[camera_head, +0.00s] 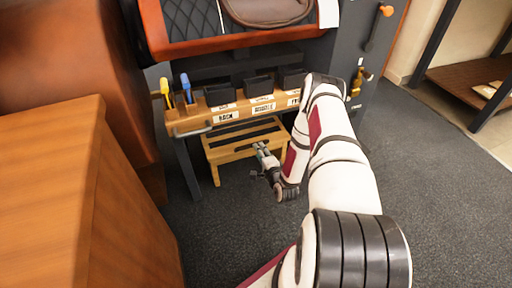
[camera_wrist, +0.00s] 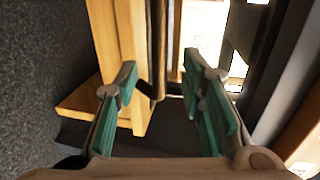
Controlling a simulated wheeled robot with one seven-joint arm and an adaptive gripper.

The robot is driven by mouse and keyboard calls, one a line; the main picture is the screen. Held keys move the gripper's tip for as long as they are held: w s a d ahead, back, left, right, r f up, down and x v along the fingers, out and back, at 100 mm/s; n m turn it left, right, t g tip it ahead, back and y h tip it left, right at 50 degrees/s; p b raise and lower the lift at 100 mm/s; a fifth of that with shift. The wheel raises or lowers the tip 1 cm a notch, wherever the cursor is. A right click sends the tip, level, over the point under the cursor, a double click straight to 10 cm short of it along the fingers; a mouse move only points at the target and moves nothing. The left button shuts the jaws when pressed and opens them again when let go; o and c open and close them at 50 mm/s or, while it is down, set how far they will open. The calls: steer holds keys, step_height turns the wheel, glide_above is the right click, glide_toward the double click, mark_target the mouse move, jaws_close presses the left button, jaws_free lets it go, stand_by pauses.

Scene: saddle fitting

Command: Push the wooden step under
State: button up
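The wooden step (camera_head: 228,155) is a light wood stool with dark strips on its top. It stands upright on the floor below the labelled wooden rail, and its front part shows in front of the rail. My arm hides its right end. My gripper (camera_head: 262,149) is low, in front of the step's right part. In the wrist view my gripper (camera_wrist: 160,70) has its two green-padded fingers spread apart, with nothing clearly held between them. Light wood of the step (camera_wrist: 128,45) shows beyond the left finger; I cannot tell whether they touch.
The wooden rail (camera_head: 244,114) carries dark bins and labels, with yellow and blue tools at its left end. A brown wooden cabinet (camera_head: 45,190) fills the left side. A saddle display with orange trim (camera_head: 240,42) is above. Grey carpet (camera_head: 440,190) is open at right.

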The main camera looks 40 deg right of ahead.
steer(key=v, duration=0.5)
stand_by(0.5)
